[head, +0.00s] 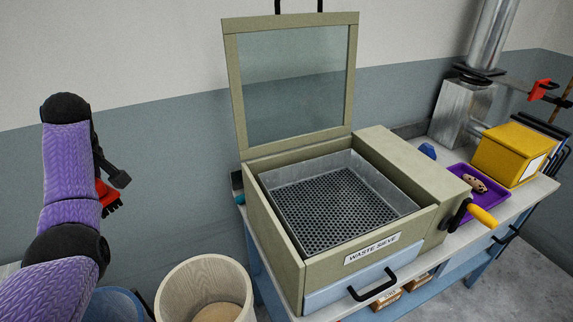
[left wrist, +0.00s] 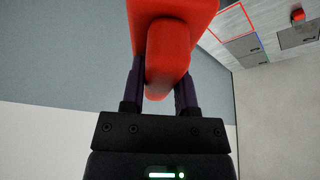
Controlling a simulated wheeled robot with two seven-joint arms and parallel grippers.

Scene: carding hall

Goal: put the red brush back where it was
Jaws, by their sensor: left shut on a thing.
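My left gripper (left wrist: 160,90) is shut on the red brush (left wrist: 172,30), with its two dark fingers on either side of the rounded red handle. In the head view the red brush (head: 108,196) shows as a red piece with dark bristles beside my purple left arm, held up in front of the wall. Much of the brush is hidden behind the arm there. My right gripper is in neither view.
The waste sieve (head: 301,270) stands open on a blue bench, its glazed lid (head: 296,85) raised. A wooden bin (head: 204,285) is left of it. A purple tray (head: 492,199) and yellow box (head: 512,152) sit right. The wrist view shows a panel with coloured outlines (left wrist: 240,42).

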